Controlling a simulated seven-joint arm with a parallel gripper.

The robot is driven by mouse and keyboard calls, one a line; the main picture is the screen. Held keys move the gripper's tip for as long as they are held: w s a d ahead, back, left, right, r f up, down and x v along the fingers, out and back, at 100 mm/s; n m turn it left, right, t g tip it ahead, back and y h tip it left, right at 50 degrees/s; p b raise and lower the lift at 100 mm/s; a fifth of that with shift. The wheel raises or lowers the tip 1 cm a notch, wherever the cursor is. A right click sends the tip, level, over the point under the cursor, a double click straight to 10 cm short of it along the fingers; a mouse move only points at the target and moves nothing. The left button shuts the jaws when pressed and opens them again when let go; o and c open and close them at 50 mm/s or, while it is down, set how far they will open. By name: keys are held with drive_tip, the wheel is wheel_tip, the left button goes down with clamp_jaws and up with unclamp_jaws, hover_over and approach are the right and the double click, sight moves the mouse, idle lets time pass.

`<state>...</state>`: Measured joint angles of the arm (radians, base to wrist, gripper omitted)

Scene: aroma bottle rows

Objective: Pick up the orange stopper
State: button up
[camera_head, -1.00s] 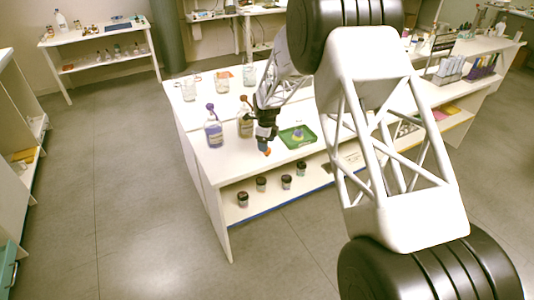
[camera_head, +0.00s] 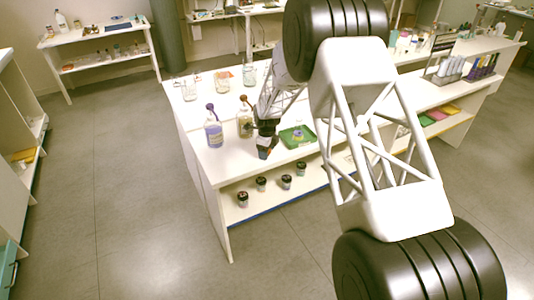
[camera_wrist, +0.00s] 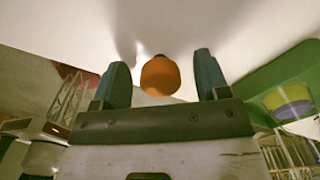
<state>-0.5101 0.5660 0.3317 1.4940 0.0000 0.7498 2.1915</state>
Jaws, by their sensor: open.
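The orange stopper (camera_wrist: 160,76) shows in the wrist view as a rounded orange shape between the two fingers of my gripper (camera_wrist: 160,82). The fingers are open, with a gap on both sides of the stopper. In the head view my gripper (camera_head: 264,152) is low at the front part of the white bench top, in front of the bottles. The stopper is hardly visible there, largely hidden by the gripper. I cannot tell how far the fingertips are from the bench surface.
A green tray (camera_head: 309,134) with a small item in it lies just right of the gripper. Several dark-lidded jars (camera_head: 286,182) stand on the shelf below.

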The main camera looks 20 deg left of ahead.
drive_tip(key=shift+c, duration=0.5)
drive_tip(key=c, duration=0.8)
drive_tip(key=shift+r, duration=0.15)
drive_tip(key=shift+r, duration=1.4)
drive_tip(key=shift+s+d+r, duration=0.1)
drive_tip(key=shift+s+r, duration=0.1)
drive_tip(key=shift+r, duration=0.1)
drive_tip(key=s+d, duration=0.2)
drive_tip(key=s, duration=0.2)
drive_tip(key=s+d+r, duration=0.1)
drive_tip(key=s+d, duration=0.2)
drive_tip(key=s, duration=0.2)
drive_tip(key=s+d, duration=0.2)
drive_tip(key=s, duration=0.2)
drive_tip(key=shift+s+d+r, duration=0.15)
drive_tip(key=shift+s+d, duration=0.1)
drive_tip(key=shift+s, duration=0.1)
